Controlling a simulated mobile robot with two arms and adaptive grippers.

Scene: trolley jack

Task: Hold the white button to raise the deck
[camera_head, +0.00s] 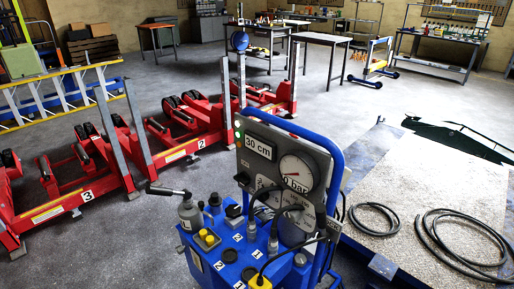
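A blue control unit (228,262) stands at the bottom centre, with a grey upright panel (262,176) inside a blue tube frame. The panel carries a "30 cm" sign (259,147) and a round gauge (296,174) marked "bar". Small lights (238,129) show at its upper left edge, at least one green. A yellow button (208,239) sits on top of the unit. I cannot clearly pick out a white button. A flat, pale speckled surface (410,185) with blue edging lies low at right; I cannot tell whether it is the deck. Neither gripper shows.
Dark hoses lie coiled (374,219) and looped (462,238) on the speckled surface. Red wheeled machines (180,128) with numbered plates stand at left, beside a yellow ladder (60,98). Workbenches (318,39) stand at the back. The grey floor between is mostly clear.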

